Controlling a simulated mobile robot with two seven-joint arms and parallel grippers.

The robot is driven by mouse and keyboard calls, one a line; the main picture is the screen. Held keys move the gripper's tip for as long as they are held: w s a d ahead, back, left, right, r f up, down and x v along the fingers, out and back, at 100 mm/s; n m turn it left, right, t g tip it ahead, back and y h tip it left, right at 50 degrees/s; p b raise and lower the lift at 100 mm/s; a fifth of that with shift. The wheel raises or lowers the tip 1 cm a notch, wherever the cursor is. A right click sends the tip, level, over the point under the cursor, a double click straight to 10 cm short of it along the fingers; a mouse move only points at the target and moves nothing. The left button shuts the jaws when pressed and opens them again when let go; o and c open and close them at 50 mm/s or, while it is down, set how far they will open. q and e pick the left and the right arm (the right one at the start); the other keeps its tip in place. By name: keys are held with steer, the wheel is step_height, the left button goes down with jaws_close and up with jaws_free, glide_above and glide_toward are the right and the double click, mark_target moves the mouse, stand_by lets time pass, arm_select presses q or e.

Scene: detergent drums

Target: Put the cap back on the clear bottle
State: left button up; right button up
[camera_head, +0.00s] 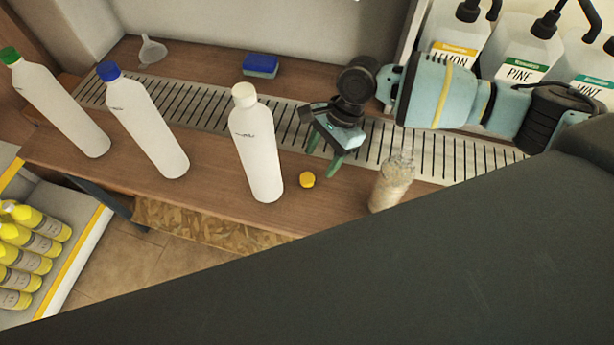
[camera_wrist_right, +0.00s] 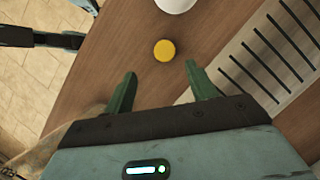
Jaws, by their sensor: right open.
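A small yellow cap (camera_head: 307,179) lies on the wooden bench; it also shows in the right wrist view (camera_wrist_right: 165,50). The clear bottle (camera_head: 392,182) stands uncapped to the right of the cap, with beige showing through it. Part of what looks like this bottle (camera_wrist_right: 62,150) shows at the lower left of the right wrist view. My right gripper (camera_head: 324,156) is open and empty, its green fingers pointing down just above and beside the cap. In the right wrist view the cap is beyond and between the fingertips (camera_wrist_right: 160,69), apart from them. My left gripper is not in view.
White bottles with a white cap (camera_head: 258,150), a blue cap (camera_head: 148,125) and a green cap (camera_head: 60,110) stand left. A slotted metal strip (camera_head: 210,105) runs behind, with a blue sponge (camera_head: 261,65) and funnel (camera_head: 152,50). Labelled jugs (camera_head: 525,60) stand back right.

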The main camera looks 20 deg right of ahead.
mark_target(308, 177)
steer(key=shift+a+f, duration=0.25)
steer(key=shift+f, duration=0.35)
steer(key=x, duration=0.3)
steer(key=b+x, duration=0.1)
steer(key=x, duration=0.1)
steer(key=shift+w+a, duration=0.1)
steer(key=shift+w, duration=0.2)
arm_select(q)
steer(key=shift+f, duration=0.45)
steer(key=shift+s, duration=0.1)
arm_select(e)
steer(key=shift+c, duration=0.3)
steer(key=c, duration=1.1)
